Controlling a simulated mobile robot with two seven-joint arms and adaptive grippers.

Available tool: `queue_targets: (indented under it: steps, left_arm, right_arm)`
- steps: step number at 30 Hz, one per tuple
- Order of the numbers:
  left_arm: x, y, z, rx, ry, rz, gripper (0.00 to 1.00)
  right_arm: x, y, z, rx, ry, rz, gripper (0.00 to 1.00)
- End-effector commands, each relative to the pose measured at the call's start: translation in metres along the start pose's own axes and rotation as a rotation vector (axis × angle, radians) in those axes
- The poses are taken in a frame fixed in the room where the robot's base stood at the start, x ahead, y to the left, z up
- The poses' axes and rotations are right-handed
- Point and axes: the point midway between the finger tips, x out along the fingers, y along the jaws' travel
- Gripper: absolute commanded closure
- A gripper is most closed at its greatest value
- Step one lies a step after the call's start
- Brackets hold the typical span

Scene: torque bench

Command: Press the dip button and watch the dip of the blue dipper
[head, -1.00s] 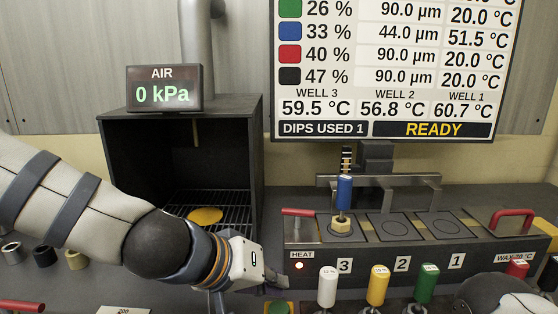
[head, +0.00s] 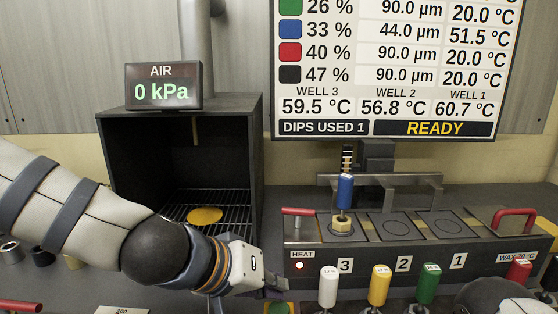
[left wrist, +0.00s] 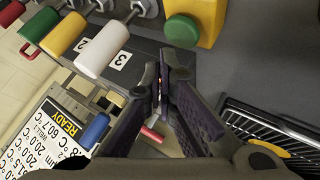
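The blue dipper (head: 344,190) stands upright over the well marked 3, with a brass-coloured nut at its base. It also shows in the left wrist view (left wrist: 95,130). A green button on a yellow box (head: 279,308) is at the bottom edge of the head view, partly cut off. The green button (left wrist: 182,30) shows whole in the left wrist view, beyond my fingertips and apart from them. My left gripper (head: 272,290) is beside the box; in the left wrist view its fingers (left wrist: 159,88) are together and empty. My right gripper is out of view.
The display (head: 400,65) reads DIPS USED 1 and READY. White (head: 328,287), yellow (head: 378,286) and green (head: 428,284) handles stand in front of the well block (head: 400,262). An open black oven (head: 180,110) with a wire rack is behind my left arm.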

Motion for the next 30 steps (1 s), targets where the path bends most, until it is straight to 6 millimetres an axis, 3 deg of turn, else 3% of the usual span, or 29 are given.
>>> queue_targets:
  steps: [30]
  left_arm:
    - [0.0065,-0.0046,0.0047,0.000,0.000,0.000,1.00]
  right_arm:
    - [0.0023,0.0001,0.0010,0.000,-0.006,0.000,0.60]
